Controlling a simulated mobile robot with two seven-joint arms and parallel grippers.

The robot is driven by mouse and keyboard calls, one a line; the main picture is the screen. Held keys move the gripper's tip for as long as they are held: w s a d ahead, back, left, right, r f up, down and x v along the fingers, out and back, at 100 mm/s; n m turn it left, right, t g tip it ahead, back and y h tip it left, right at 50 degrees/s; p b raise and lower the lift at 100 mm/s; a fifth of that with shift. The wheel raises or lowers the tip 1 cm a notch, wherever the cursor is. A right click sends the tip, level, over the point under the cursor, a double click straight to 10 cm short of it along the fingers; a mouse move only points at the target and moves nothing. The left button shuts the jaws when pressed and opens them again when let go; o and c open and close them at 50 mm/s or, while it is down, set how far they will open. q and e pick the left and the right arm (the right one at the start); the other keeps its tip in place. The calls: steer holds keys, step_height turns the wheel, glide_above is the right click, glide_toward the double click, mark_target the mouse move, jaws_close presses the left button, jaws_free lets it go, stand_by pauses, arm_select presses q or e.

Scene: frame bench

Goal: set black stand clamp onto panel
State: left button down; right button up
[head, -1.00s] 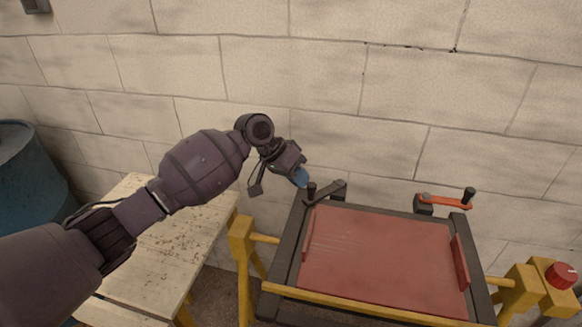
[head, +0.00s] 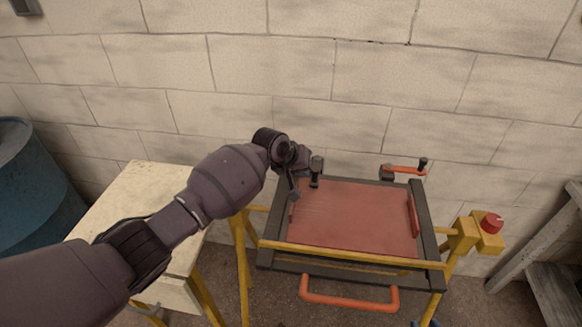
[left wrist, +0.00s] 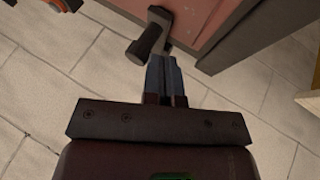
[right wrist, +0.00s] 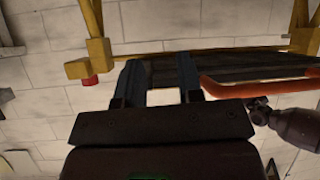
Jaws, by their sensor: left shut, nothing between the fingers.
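The red panel (head: 350,222) lies in the dark frame held by the yellow stand. The black stand clamp (head: 316,168) is at the back left of the frame, its upright knob near the panel's back edge; its arm is hard to make out there. In the left wrist view the clamp's black handle (left wrist: 148,44) stands just beyond my fingertips. My left gripper (left wrist: 163,62) is shut and empty, close beside that handle; I cannot tell whether it touches. Its fingers are largely hidden in the head view. My right gripper (right wrist: 160,62) is open and empty, outside the head view.
An orange clamp (head: 404,169) sits at the back right. An orange handle (head: 350,303) juts from the front, below the yellow bar (head: 350,255). A red knob (head: 492,222) is on the stand's right. A pale table (head: 110,210) and blue barrel (head: 38,195) are left.

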arm_select(q)
steer(key=shift+s+d, duration=0.1)
steer(key=shift+d, duration=0.2)
arm_select(e)
steer(key=shift+w+a+r, duration=0.15)
steer(key=shift+w+r, duration=0.1)
steer(key=shift+r, duration=0.15)
steer(key=shift+s+f, duration=0.1)
